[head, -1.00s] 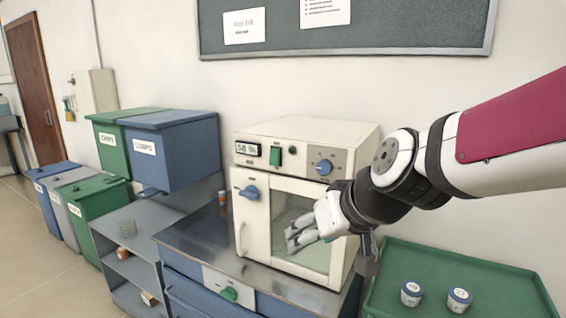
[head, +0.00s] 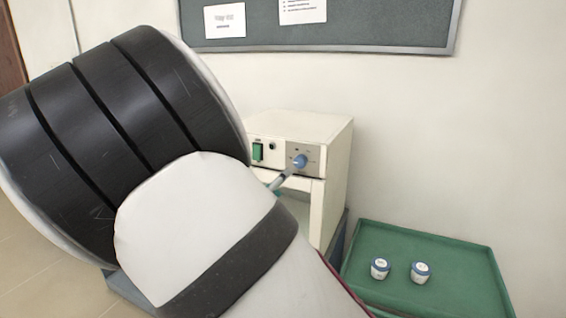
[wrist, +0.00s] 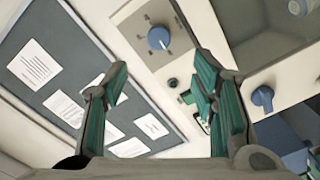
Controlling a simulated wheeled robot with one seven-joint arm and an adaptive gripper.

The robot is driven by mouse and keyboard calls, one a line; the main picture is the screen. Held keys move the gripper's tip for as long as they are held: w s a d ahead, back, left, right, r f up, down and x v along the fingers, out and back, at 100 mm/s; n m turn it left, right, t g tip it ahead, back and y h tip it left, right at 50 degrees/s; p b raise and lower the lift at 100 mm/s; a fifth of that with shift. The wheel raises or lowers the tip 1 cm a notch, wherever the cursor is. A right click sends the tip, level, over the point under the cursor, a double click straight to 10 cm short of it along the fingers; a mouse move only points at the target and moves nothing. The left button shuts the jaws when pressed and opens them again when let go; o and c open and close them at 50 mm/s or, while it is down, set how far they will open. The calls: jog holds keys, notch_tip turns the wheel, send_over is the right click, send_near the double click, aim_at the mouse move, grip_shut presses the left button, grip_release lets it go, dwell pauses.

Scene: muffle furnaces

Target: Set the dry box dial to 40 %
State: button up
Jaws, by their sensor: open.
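The dry box (head: 333,180) is a cream cabinet, largely hidden behind my arm in the head view. Its blue dial (head: 300,161) sits on a grey plate on the upper front. In the wrist view the dial (wrist: 158,38) shows a pale pointer mark and small scale marks around it, too small to read. My gripper (wrist: 160,66) is open, with its two green-padded fingers spread and the dial beyond the gap between them. The gripper appears apart from the dial.
A green switch (head: 258,151) is left of the dial. The blue door knob (wrist: 263,96) is right of my fingers in the wrist view; the display is partly hidden by a finger. A green tray (head: 450,262) with two small jars stands right of the box.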

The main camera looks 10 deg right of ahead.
aim_at(299, 164)
jog(key=x, duration=1.3)
jog(key=shift+w+d, duration=0.2)
jog(key=shift+w, duration=0.1)
jog(key=c, duration=1.2)
